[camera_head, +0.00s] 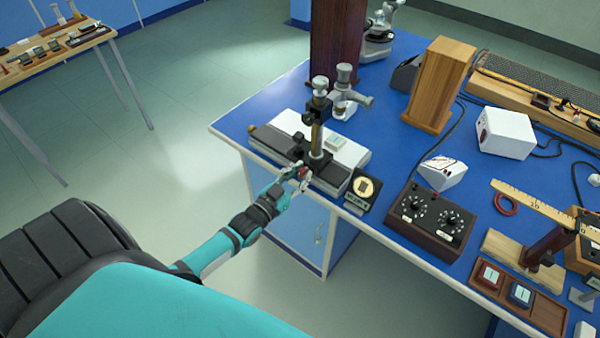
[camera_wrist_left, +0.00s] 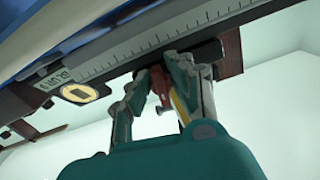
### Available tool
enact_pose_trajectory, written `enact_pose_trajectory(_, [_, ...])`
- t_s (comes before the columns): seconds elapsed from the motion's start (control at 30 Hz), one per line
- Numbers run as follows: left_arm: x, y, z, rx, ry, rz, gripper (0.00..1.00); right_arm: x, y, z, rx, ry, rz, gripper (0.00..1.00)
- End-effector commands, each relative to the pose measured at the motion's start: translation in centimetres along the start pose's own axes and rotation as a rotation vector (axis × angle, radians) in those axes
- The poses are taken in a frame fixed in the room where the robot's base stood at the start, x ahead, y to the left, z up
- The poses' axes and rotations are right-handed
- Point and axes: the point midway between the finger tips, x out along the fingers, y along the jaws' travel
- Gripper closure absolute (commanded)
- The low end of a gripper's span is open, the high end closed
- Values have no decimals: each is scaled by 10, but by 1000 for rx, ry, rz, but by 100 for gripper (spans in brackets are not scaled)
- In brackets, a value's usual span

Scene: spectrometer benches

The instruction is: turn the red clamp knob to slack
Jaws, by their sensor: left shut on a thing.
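The red clamp knob (camera_head: 302,172) is on the front side of the black scaled rail of an instrument at the blue bench's near edge. It also shows in the left wrist view (camera_wrist_left: 158,87), between the fingers and partly hidden by them. My left gripper (camera_head: 297,176) has its fingers closed around the knob, one on each side. In the left wrist view the gripper (camera_wrist_left: 160,85) is below the rail (camera_wrist_left: 135,60) with its fingertips at the knob. The upright brass and black post (camera_head: 317,130) rises above the knob. My right gripper is in neither view.
The blue bench (camera_head: 262,115) holds a black dial box (camera_head: 433,222), a wooden block (camera_head: 438,85) and a white box (camera_head: 505,133) to the right. Floor is free left of the bench.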

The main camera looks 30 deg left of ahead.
Motion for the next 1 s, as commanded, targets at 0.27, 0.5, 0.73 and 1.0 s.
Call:
enact_pose_trajectory(0.27, [0, 1, 1, -111, -4, 0, 100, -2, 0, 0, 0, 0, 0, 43])
enact_pose_trajectory(0.5, [0, 1, 2, -141, -4, 0, 100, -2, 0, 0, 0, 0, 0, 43])
enact_pose_trajectory(0.73, [0, 1, 2, -142, -4, 0, 100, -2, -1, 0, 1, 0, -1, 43])
enact_pose_trajectory(1.0, [0, 1, 1, -142, -3, 0, 61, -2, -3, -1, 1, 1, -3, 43])
